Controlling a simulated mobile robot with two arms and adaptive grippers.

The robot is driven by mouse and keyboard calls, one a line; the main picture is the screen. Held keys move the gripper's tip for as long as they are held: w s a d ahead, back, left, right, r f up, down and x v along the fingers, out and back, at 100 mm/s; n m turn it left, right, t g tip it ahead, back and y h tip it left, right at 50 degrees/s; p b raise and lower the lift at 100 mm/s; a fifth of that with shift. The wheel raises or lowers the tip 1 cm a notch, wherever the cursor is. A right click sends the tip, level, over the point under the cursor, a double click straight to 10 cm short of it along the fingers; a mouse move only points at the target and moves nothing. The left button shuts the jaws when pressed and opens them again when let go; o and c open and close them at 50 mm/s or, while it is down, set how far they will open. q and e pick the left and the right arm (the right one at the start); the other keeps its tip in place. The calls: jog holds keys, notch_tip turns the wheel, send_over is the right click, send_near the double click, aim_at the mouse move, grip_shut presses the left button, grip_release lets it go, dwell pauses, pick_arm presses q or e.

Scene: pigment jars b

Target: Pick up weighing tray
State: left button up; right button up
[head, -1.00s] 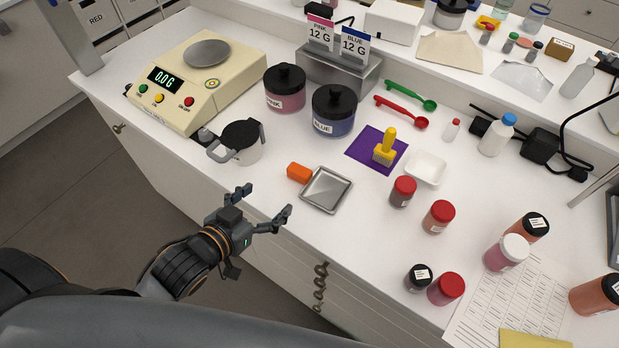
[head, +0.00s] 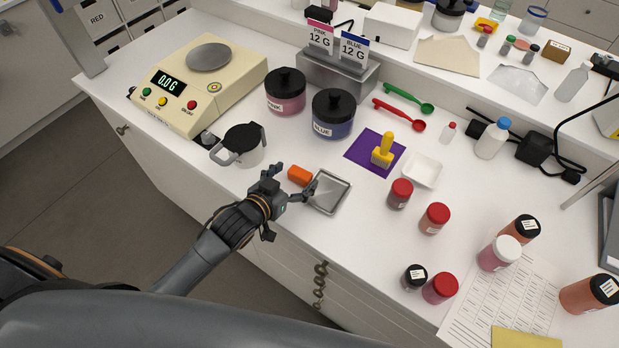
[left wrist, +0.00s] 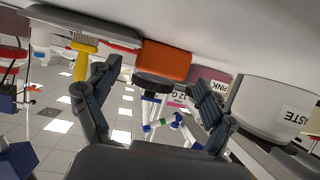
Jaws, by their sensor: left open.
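The weighing tray appears to be the square silver metal tray (head: 331,197) lying flat near the counter's front edge. An orange block (head: 299,175) sits at its left side; I cannot tell whether they are joined. In the left wrist view the orange block (left wrist: 165,62) shows ahead between the fingers, with the tray's grey edge (left wrist: 85,24) to its left. My left gripper (head: 295,178) is open and empty, its fingers spread toward the orange block from the front. One finger overlaps the tray's left corner in the head view; contact cannot be told. My right gripper is not in view.
A white container with a black lid (head: 243,147) stands left of the gripper, and the scale (head: 200,85) is behind it. PINK (head: 285,92) and BLUE (head: 333,114) jars stand behind the tray. A purple mat (head: 360,150), white dish (head: 422,170) and red-lidded jars are to the right.

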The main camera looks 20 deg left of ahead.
pick_arm(q)
jog(key=shift+x, duration=1.05)
jog(key=shift+s, duration=0.1)
jog(key=c, duration=1.3)
jog(key=shift+c, duration=0.5)
jog(key=shift+r, duration=0.1)
